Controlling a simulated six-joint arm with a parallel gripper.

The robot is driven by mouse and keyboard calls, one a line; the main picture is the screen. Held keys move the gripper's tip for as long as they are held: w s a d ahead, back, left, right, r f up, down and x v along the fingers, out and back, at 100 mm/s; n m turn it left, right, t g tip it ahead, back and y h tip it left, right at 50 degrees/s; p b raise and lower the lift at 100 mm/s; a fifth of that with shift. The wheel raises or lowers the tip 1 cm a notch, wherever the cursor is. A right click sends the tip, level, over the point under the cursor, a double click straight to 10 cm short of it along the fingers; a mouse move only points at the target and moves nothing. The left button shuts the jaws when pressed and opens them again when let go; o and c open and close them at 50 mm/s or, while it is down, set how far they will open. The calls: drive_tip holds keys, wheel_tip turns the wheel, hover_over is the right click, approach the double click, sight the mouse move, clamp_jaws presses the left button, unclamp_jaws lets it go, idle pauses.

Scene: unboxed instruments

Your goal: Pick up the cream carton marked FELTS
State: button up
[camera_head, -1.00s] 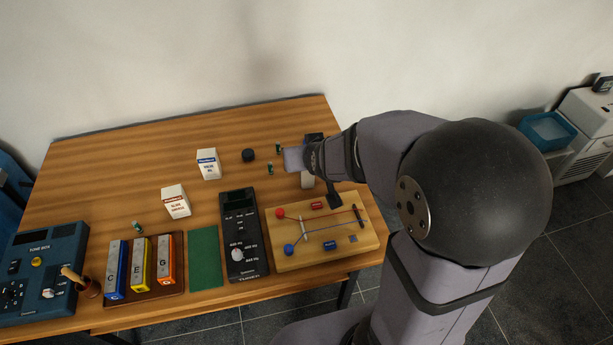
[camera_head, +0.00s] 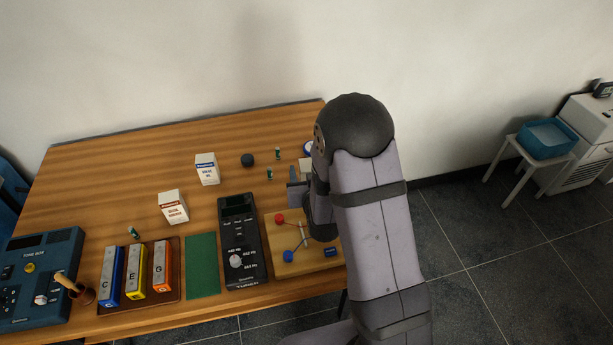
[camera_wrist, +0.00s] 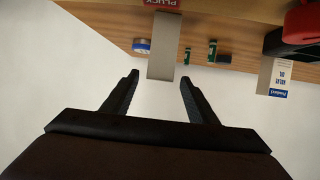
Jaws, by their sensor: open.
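A plain pale carton (camera_wrist: 164,48) stands beyond my fingertips in the wrist view, roughly in line with the gap between them. No FELTS marking is readable on it. In the head view only a pale sliver of a carton (camera_head: 305,165) shows beside my arm, which hides the rest. My gripper (camera_wrist: 158,80) is open and empty, its two dark fingers apart and not around the carton. In the head view my gripper (camera_head: 298,192) is partly hidden by my arm, above the table near the wooden board.
The wooden board (camera_head: 285,262) and black tuner (camera_head: 242,245) lie in front. A blue-white round item (camera_wrist: 141,45) is beside the pale carton.

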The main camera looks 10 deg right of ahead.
sight(305, 160)
drive_tip(key=shift+p+x, duration=1.45)
drive_tip(key=shift+x, duration=2.2)
drive_tip(key=shift+d+r, duration=0.1)
drive_tip(key=shift+r, duration=0.05)
drive_tip(key=c, duration=1.2)
